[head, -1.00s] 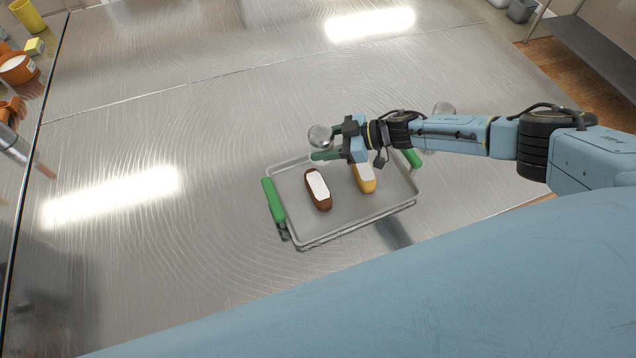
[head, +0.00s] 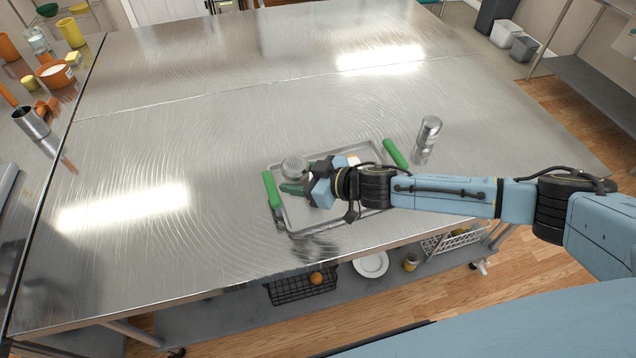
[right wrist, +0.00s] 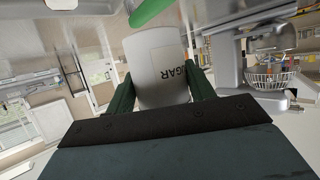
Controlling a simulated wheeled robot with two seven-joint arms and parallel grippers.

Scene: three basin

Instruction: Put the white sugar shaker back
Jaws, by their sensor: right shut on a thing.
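My right gripper (head: 291,187) is shut on the white sugar shaker, with a dark green finger on each side of it. In the head view only the shaker's grey perforated top (head: 294,167) shows well; the gripper hides most of its body. In the right wrist view the white body (right wrist: 157,66) shows between the fingers, with the letters "GAR" readable. The shaker appears over the left part of the metal tray (head: 300,226); I cannot tell how high. A second, metallic shaker (head: 429,132) stands on the table right of the tray. My left gripper is out of view.
The tray has green handles (head: 272,189) left and right. My arm hides most of its contents; a white-topped item (head: 353,160) shows. The steel table (head: 190,130) is clear left of and behind the tray. Bowls and cups (head: 57,74) stand on the left counter.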

